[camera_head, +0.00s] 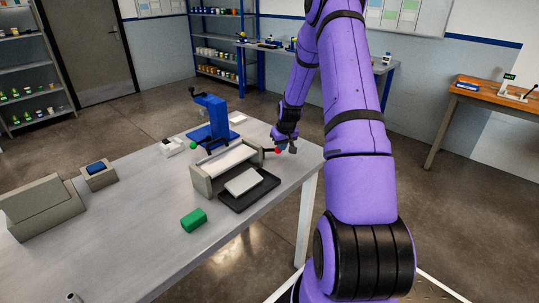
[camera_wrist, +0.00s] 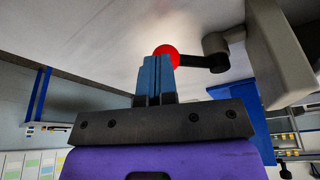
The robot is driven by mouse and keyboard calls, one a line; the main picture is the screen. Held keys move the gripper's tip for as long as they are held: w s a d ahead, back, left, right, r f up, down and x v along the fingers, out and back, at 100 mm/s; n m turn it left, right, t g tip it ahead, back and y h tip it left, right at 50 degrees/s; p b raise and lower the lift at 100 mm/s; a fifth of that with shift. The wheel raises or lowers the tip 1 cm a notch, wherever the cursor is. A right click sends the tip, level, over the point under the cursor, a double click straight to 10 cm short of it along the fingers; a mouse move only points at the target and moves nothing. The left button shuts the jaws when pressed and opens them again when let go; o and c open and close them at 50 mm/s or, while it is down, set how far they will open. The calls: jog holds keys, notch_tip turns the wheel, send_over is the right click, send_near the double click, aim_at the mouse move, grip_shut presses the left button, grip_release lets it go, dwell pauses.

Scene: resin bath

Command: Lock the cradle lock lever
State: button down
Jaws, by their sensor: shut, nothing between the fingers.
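The cradle (camera_head: 202,181) is a grey frame on the table with a light block in it. Its lock lever (camera_head: 270,151) is a dark rod that sticks out from the cradle's right end and ends in a red ball knob (camera_head: 278,151). In the wrist view the dark lever (camera_wrist: 198,62) runs from a grey pivot to the red knob (camera_wrist: 166,51). My gripper (camera_head: 284,147) is at the knob. In the wrist view its blue fingers (camera_wrist: 156,62) are shut together and overlap the knob in the picture. I cannot tell whether they touch it.
A black tray (camera_head: 234,206) with a pale block lies in front of the cradle. A blue stand (camera_head: 212,121) is behind it. The table's right edge is near my gripper.

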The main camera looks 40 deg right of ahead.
jog(key=shift+w+d, duration=0.1)
jog(key=shift+d, duration=0.05)
jog(key=shift+w+d+n+y, duration=0.3)
jog(key=shift+w+d+n, duration=0.1)
jog(key=shift+n, duration=0.5)
jog(key=shift+w+d+n, duration=0.2)
jog(key=shift+d+n, duration=0.05)
jog(key=shift+n, duration=0.25)
jog(key=shift+w+d+n+y, duration=0.25)
jog(key=shift+w+n, duration=0.15)
jog(key=shift+n, duration=0.25)
jog(key=shift+w+d+n+y, duration=0.15)
jog(key=shift+w+n+y, duration=0.15)
jog(key=shift+n, duration=0.35)
jog(key=shift+w+d, duration=0.1)
jog(key=shift+w, duration=0.1)
jog(key=shift+w+d, duration=0.2)
jog(key=shift+w, duration=0.3)
dwell(1.0)
dwell(0.6)
